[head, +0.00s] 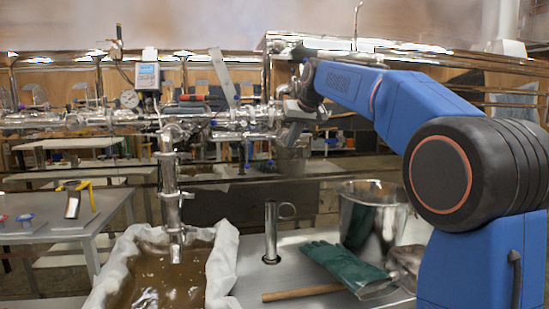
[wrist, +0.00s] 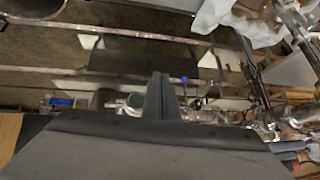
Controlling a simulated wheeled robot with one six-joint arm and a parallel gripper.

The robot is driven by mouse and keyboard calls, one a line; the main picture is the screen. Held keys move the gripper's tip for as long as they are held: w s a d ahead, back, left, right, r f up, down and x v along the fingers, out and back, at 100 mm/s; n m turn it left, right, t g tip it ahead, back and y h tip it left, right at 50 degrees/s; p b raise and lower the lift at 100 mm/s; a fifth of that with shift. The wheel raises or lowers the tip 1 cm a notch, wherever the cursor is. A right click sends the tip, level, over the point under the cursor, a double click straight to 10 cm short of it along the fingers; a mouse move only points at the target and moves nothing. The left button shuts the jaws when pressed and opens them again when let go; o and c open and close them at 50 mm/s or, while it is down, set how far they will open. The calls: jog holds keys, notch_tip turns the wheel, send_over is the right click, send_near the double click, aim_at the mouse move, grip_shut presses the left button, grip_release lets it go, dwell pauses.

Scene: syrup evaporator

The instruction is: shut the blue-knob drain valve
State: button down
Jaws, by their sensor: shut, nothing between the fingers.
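My gripper (head: 290,137) is at the end of the blue arm, beside the right end of the steel pipework (head: 245,118) in the head view. In the wrist view the gripper fingers (wrist: 162,92) are together with nothing between them. A small blue spot (head: 270,163), perhaps the blue knob, shows just below and left of the gripper in the head view. A small blue round thing (wrist: 184,79) shows just right of the fingertips in the wrist view. I cannot tell whether the fingers touch it, nor how the valve is set.
A cloth-lined tub of brown liquid (head: 222,270) stands below the downpipe (head: 170,190). A steel bucket (head: 360,220), green gloves (head: 345,265) and a wooden handle (head: 300,292) are on the bench at right. A steel cup (head: 270,235) stands between.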

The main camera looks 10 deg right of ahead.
jog(key=w+r, duration=0.2)
jog(key=w, duration=0.5)
send_near(272, 161)
jog(key=x, duration=0.6)
jog(key=shift+w+f, duration=0.2)
jog(key=shift+t, duration=0.3)
jog(key=shift+w+f+t, duration=0.4)
jog(key=shift+w+t, duration=0.1)
jog(key=shift+t, duration=0.3)
jog(key=shift+w+f+t, duration=0.35)
jog(key=shift+w+t, duration=0.2)
jog(key=shift+t, duration=0.25)
jog(key=shift+r, duration=0.1)
